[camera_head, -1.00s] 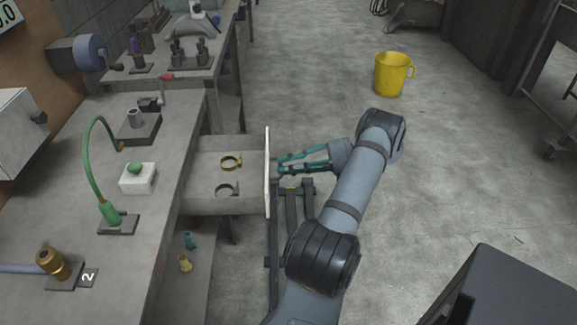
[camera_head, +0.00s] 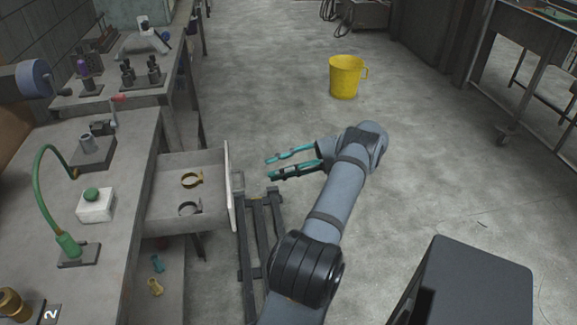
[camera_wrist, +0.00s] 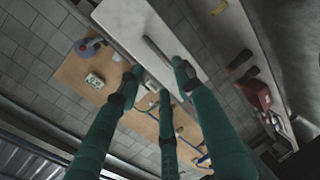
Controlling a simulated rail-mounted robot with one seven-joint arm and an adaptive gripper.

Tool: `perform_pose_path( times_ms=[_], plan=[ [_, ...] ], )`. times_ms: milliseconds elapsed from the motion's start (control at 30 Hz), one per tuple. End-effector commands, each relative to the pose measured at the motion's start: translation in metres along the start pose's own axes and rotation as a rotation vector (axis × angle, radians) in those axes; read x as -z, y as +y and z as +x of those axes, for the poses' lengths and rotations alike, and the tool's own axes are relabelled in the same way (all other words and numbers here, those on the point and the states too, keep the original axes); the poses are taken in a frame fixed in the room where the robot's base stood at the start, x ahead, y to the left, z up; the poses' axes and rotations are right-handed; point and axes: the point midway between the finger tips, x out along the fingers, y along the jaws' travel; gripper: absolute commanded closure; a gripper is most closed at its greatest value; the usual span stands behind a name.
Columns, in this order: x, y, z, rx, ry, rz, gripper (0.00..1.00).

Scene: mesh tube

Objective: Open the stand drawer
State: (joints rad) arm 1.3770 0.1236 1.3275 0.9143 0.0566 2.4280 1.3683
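The stand drawer (camera_head: 190,215) is pulled out from the bench on the left, with its open top showing. A gold clamp ring (camera_head: 191,179) and a grey clamp ring (camera_head: 189,208) lie inside it. Its pale front panel (camera_head: 230,187) faces right. The wrist view shows a pale panel with a grey bar handle (camera_wrist: 158,50) ahead of the fingers. My gripper (camera_head: 270,168), with teal fingers, is to the right of the drawer front, with a visible gap between them. Its fingers are spread and empty; they also show in the wrist view (camera_wrist: 158,80).
A yellow bucket (camera_head: 345,77) stands on the floor behind my arm. A green-hosed lamp-like piece (camera_head: 66,243) and a white box with a green button (camera_head: 96,205) are on the bench (camera_head: 105,265). Dark rails (camera_head: 257,225) lie beside the drawer. The floor to the right is largely clear.

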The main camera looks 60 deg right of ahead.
Motion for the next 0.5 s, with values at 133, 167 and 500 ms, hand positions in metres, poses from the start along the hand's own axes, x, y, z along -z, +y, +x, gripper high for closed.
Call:
perform_pose_path(
  times_ms=[133,167,500],
  plan=[
    [0.0,-0.001,-0.02,0.001,0.002,-0.001,0.65],
    [0.0,-0.001,-0.022,0.0,0.001,-0.001,0.65],
    [0.0,0.0,-0.037,0.001,0.001,0.002,0.65]
  ],
)
